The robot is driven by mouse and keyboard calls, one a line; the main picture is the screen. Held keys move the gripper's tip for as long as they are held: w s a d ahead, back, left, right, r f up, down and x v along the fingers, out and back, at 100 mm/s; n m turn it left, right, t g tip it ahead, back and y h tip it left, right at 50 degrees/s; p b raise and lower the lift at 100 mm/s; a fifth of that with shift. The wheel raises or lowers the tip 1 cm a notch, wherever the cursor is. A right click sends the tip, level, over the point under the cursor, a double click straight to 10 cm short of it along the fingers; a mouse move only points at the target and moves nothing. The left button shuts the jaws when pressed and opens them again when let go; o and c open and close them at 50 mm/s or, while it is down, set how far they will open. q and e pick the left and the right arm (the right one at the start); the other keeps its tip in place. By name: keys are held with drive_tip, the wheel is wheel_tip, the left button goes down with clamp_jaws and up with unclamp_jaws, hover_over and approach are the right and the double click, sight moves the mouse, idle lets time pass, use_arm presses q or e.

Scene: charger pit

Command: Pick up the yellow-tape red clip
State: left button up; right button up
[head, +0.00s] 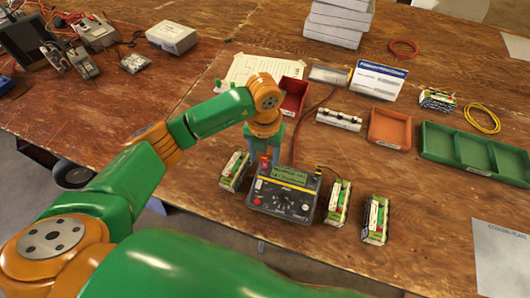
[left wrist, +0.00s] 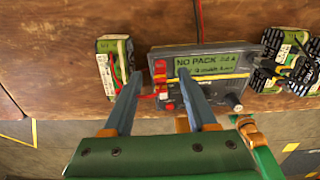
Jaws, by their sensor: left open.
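The red clip with a yellow band (left wrist: 160,72) stands at the left edge of the charger's face in the left wrist view, between my open fingers. My left gripper (left wrist: 160,76) is open and reaches over the charger's front left, its blue-grey fingers on either side of the clip; I cannot tell whether they touch it. In the head view my left gripper (head: 265,158) hangs behind the charger's left corner and hides part of that area. The charger (head: 284,193) is dark grey, and its screen reads "NO PACK" in the left wrist view.
Battery packs stand left (head: 234,170) and right (head: 338,202) of the charger, with another (head: 375,220) farther right. A red lead (head: 305,125) runs behind the charger. A red bin (head: 293,93), an orange tray (head: 390,128) and a green divided tray (head: 455,148) lie farther back.

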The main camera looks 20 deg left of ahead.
use_arm(q)
drive_tip(key=shift+w+f, duration=0.1)
drive_tip(key=shift+w, duration=0.1)
drive_tip(key=shift+s, duration=0.2)
drive_tip(key=c, duration=0.7)
drive_tip(key=shift+w, duration=0.1)
clamp_jaws()
drive_tip(key=shift+r, duration=0.35)
wheel_tip(320, 180, up, 3)
drive_tip(key=shift+f, duration=0.2)
drive_tip(key=s+a+r, duration=0.2)
drive_tip(key=s+r, duration=0.3)
drive_tip(key=s, duration=0.1)
drive_tip(key=s+a+r+b, duration=0.1)
drive_tip(key=s+a+r, duration=0.2)
drive_tip(key=s+r, duration=0.2)
drive_tip(key=shift+s+a, duration=0.3)
drive_tip(key=shift+s, duration=0.65)
